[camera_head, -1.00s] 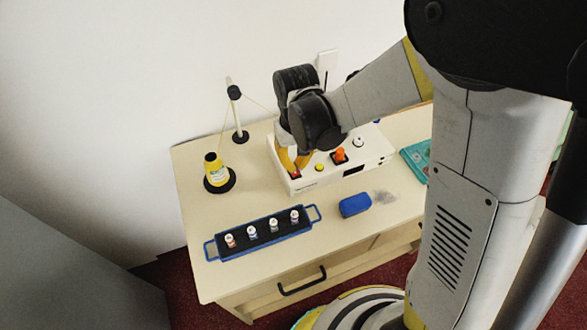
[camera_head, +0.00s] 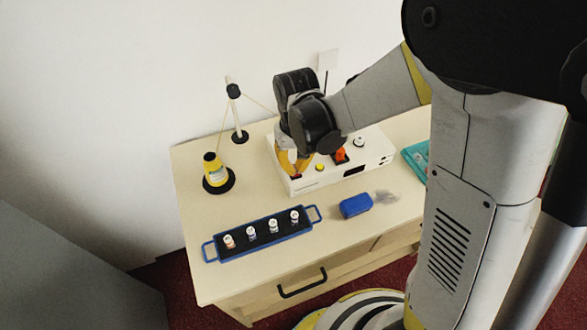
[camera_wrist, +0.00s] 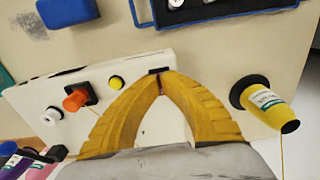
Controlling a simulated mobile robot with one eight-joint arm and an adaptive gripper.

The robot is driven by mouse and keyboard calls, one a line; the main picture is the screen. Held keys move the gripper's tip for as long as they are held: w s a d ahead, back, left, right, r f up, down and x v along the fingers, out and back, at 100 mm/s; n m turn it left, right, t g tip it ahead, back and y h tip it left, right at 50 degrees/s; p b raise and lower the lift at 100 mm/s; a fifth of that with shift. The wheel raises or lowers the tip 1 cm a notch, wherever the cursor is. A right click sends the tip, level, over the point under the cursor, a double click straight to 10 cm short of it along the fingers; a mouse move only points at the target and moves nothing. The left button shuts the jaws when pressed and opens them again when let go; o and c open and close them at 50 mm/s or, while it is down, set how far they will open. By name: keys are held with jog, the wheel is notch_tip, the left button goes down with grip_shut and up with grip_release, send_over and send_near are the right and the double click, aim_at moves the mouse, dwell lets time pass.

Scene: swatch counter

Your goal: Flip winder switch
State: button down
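A white box-shaped winder unit (camera_head: 311,181) stands on the counter, and it fills the middle of the wrist view (camera_wrist: 45,92). Its panel carries an orange knob (camera_wrist: 74,99), a yellow button (camera_wrist: 116,82), a white knob (camera_wrist: 52,115) and, near one end, a small black switch housing (camera_wrist: 158,71) with a bit of red. My gripper (camera_wrist: 161,76) has its yellow fingers brought together, tips right at this switch. The fingers partly cover the switch, so its position and any contact are unclear. In the head view the gripper (camera_head: 294,168) is over the unit's left end.
A yellow thread cone (camera_head: 216,172) on a black base and a thread stand (camera_head: 236,112) are left of the unit. In front lie a blue-rimmed tray (camera_head: 225,257) with several small spools and a blue block (camera_head: 355,206). A teal item (camera_head: 415,156) lies right.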

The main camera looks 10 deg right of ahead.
jog(key=shift+f+b, duration=0.65)
jog(key=shift+f, duration=0.05)
jog(key=shift+r+p, duration=2.5)
jog(key=shift+r, duration=1.05)
jog(key=shift+d+r, duration=0.15)
jog(key=s+d+r+m+t+b, duration=0.3)
jog(key=s+d+r+t+b, duration=0.4)
jog(key=s+d, duration=0.4)
jog(key=shift+d+r+b, duration=0.2)
jog(key=shift+d+b, duration=0.3)
jog(key=shift+d, duration=0.6)
